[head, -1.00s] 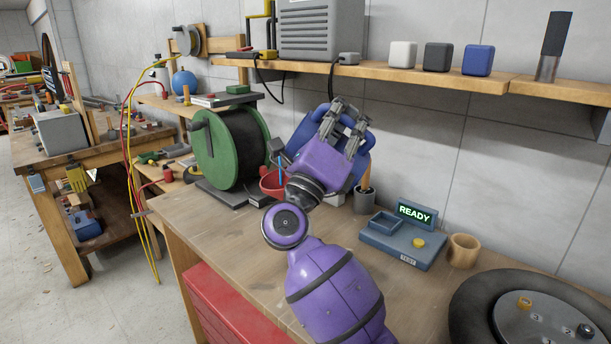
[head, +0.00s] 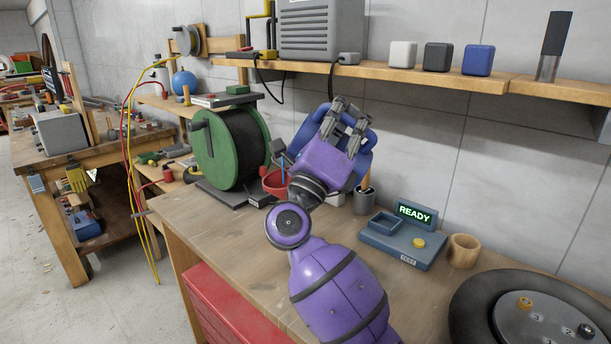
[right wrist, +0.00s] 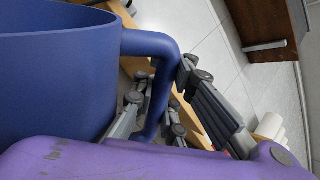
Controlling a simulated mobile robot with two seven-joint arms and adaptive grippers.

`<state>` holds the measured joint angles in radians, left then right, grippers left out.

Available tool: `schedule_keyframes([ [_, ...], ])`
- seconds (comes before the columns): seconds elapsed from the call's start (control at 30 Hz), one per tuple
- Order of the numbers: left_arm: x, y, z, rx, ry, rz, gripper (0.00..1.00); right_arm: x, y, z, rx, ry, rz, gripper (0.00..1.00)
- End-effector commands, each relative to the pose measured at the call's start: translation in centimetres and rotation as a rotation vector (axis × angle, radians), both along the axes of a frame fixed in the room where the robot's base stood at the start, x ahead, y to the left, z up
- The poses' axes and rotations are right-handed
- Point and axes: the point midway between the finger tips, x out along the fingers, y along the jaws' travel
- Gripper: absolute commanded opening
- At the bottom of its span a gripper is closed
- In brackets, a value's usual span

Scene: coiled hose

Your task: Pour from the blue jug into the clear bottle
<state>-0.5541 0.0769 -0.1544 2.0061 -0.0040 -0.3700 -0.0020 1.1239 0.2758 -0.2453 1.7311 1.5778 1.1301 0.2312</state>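The blue jug (head: 366,165) is above the far part of the workbench, mostly hidden behind my purple right gripper (head: 343,122). In the right wrist view its wide body and rim (right wrist: 60,70) fill the left, and its handle (right wrist: 158,95) runs between the grey fingers of my right gripper (right wrist: 172,110). The fingers are closed around the handle. I cannot make out the clear bottle in either view; it may be hidden behind my arm or the jug. My left gripper is not in view.
A green hose reel (head: 231,147) and a red container (head: 275,182) stand left of my gripper. A grey pot (head: 364,201), a READY device (head: 403,238), a wooden cup (head: 463,251) and a dark round disc (head: 540,310) are to the right. A shelf (head: 430,77) runs above.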

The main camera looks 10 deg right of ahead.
Motion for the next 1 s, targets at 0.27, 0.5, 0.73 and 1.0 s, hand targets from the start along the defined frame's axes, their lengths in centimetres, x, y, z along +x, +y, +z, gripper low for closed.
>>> schedule_keyframes([
  [0.27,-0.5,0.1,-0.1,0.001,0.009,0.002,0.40,0.0,0.0,0.1,-0.012,0.003,-0.004,0.00],
  [0.5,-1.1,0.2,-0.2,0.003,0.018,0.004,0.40,0.0,-0.1,0.2,-0.024,0.008,-0.010,0.00],
  [0.73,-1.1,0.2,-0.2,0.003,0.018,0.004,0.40,0.0,-0.1,0.2,-0.027,0.009,-0.011,0.00],
  [1.0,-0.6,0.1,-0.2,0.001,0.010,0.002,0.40,0.1,-0.2,0.2,-0.038,0.014,-0.015,0.00],
])
